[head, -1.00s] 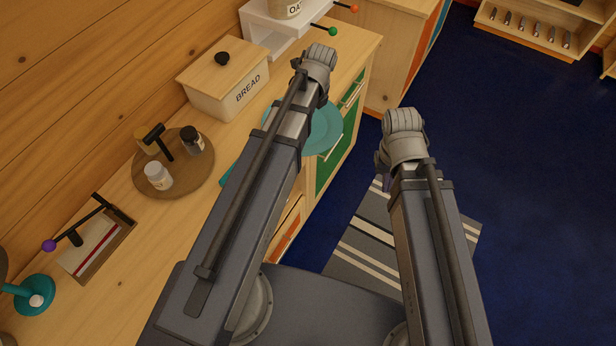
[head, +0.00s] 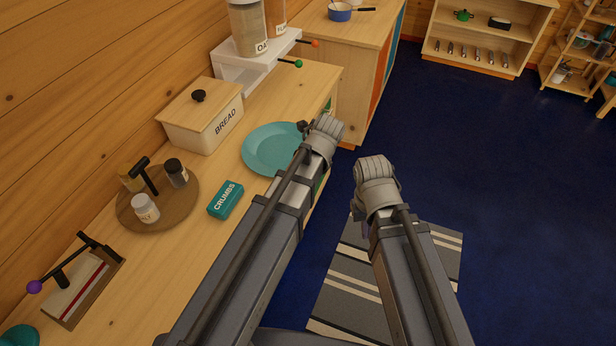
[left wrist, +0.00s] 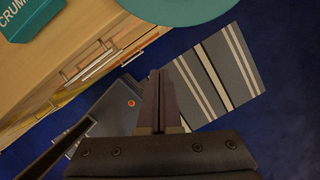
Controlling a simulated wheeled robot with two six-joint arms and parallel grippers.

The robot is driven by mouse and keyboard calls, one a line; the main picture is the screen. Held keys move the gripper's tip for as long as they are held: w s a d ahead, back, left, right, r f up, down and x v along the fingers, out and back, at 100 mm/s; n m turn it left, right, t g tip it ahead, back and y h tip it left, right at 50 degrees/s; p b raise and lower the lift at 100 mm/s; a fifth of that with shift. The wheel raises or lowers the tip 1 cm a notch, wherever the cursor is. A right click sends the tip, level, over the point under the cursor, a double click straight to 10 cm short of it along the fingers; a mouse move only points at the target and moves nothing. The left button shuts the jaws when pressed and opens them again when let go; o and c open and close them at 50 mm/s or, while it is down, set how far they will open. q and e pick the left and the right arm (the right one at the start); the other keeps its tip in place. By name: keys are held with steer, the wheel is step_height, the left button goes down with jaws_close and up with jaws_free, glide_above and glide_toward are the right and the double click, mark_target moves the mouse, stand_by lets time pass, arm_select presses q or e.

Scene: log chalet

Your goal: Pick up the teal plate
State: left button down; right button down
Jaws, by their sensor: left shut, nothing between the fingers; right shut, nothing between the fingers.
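The teal plate (head: 267,149) lies flat on the wooden counter, near its front edge, beyond the teal crumbs box. My left arm covers its right edge in the head view. In the left wrist view, part of the plate (left wrist: 180,8) shows at the top. My left gripper (left wrist: 158,74) is shut and empty in that view, apart from the plate and below it in the picture. The left gripper is hidden behind its arm in the head view. Only a sliver of my right gripper (head: 366,229) shows beside its arm, over the striped rug; it is shut and empty.
The crumbs box (head: 226,200) sits close to the plate. A bread box (head: 201,120), a round board (head: 185,206) with jars, and a white stand (head: 243,76) with canisters are on the counter (head: 190,262). A striped rug (head: 345,290) lies on open blue floor (head: 500,190).

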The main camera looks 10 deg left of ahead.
arm_select(q)
steer(key=w+a+f+b, duration=0.4)
steer(key=f+b, duration=0.1)
steer(key=f, duration=0.2)
steer(key=shift+a+b, duration=0.35)
steer(key=shift+b, duration=0.05)
steer(key=shift+w+a, duration=0.75)
steer(key=shift+a, duration=0.2)
steer(key=shift+s+d, duration=0.1)
